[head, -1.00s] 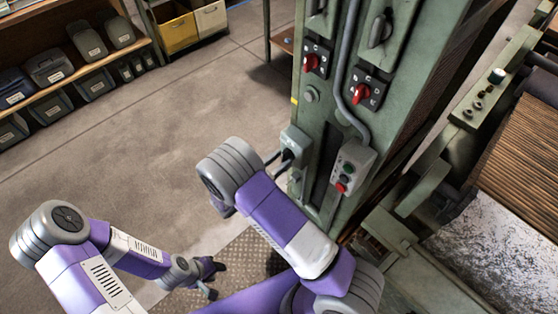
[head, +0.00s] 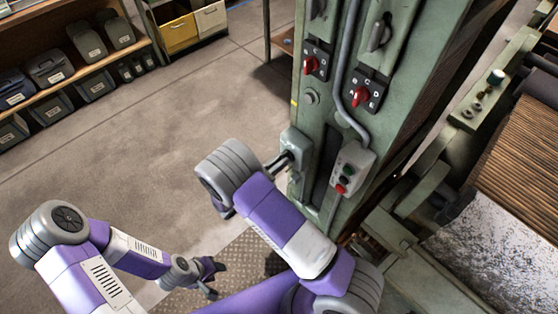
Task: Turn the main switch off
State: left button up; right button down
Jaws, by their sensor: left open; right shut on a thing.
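A small green switch box (head: 294,143) sits on the left edge of the green machine column, with a dark handle at its front. My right gripper (head: 284,161) is shut at this handle, partly hidden by my wrist and small in view. The handle's exact position is hard to tell. My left gripper (head: 209,276) is open and empty, low over the floor plate and well away from the column.
The column (head: 322,130) also carries two red rotary knobs, the upper (head: 311,65) and the lower (head: 360,97). A grey push-button box (head: 349,170) hangs right of the switch box. Shelves with bins (head: 88,40) stand far left. The floor between is clear.

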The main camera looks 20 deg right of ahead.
jog(key=shift+w+a+f+n+p, duration=0.15)
jog(key=shift+n+p, duration=1.1)
jog(key=shift+n, duration=1.6)
jog(key=shift+w+d+f+n+p, duration=0.1)
jog(key=shift+n+p, duration=1.2)
jog(key=shift+n, duration=1.6)
jog(key=shift+w+a+f+n+p, duration=0.15)
jog(key=shift+n+p, duration=1.1)
jog(key=shift+n, duration=1.6)
jog(key=shift+s, duration=0.15)
jog(key=c, duration=1.1)
grip_release()
jog(key=shift+c, duration=0.2)
